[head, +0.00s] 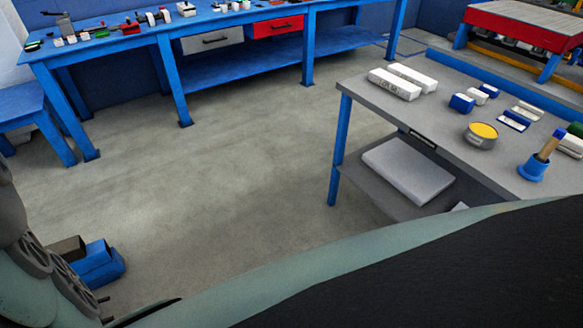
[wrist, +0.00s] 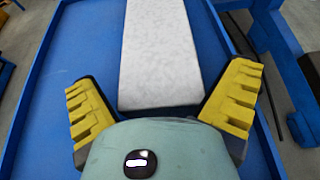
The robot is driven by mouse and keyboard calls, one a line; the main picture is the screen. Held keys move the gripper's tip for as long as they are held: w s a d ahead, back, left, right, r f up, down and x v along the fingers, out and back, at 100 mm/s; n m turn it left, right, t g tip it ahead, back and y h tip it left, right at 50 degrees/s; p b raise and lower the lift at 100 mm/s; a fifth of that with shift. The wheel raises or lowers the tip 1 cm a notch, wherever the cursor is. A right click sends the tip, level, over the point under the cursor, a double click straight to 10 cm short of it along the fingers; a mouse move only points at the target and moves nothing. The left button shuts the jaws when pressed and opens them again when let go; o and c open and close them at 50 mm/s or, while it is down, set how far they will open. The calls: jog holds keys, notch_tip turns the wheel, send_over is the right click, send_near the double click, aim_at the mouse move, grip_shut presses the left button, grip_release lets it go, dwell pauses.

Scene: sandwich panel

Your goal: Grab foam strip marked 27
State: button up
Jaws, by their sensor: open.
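A long white strip (wrist: 160,50) lies on a blue surface (wrist: 75,40) in the wrist view. No number shows on it there, so I cannot tell whether it is the strip marked 27. My gripper (wrist: 160,78) is open, with one yellow ridged finger on each side of the strip's near end. I cannot tell whether they touch it.
The grey table (head: 372,92) also holds a yellow-topped round tin (head: 481,135), a blue cup with a brush (head: 533,170) and small blue and white blocks. A blue workbench (head: 130,47) with tools stands at the back. The floor (head: 235,150) between is clear.

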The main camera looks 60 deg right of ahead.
jog(key=shift+c, duration=0.2)
jog(key=c, duration=1.1)
jog(key=shift+o, duration=0.2)
